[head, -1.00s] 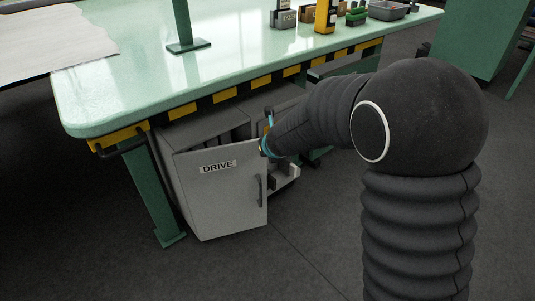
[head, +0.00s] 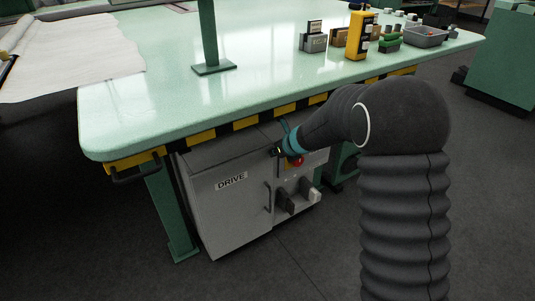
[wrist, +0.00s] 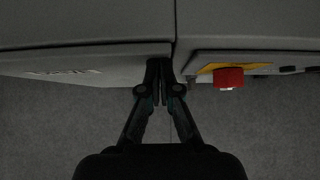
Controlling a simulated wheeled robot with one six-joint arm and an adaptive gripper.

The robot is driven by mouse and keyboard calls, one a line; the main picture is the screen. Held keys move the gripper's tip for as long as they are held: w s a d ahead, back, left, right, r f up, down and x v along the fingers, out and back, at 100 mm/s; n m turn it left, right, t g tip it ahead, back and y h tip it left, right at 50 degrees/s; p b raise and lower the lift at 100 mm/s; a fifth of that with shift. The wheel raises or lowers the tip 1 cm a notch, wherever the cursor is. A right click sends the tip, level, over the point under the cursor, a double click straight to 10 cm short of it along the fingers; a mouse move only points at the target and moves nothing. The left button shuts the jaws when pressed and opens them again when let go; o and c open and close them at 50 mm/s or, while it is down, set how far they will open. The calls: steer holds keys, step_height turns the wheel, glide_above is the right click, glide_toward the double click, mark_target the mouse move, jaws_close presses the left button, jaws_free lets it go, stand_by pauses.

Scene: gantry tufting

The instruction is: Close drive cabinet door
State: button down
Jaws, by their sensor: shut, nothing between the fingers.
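The grey drive cabinet stands under the green table. Its door (head: 230,205), labelled DRIVE with a dark handle at its right side, sits against or very near the cabinet front. I cannot tell whether it is fully flush. The door also shows from above in the wrist view (wrist: 90,62), at left. My gripper (head: 277,151) is at the door's upper right corner. In the wrist view my gripper (wrist: 166,70) is shut and empty, its fingertips at the door's right edge, beside the gap to the neighbouring unit. Contact with the door is hard to tell.
A grey unit with a red button (wrist: 228,78) stands right of the cabinet, close to my fingers. The green table (head: 180,105) with its striped edge overhangs both. A green table leg (head: 170,215) stands left of the door. The floor in front is clear.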

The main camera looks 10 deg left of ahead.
steer(key=shift+w+a+r, duration=0.1)
steer(key=shift+w+r, duration=0.05)
steer(key=shift+w, duration=0.15)
stand_by(0.4)
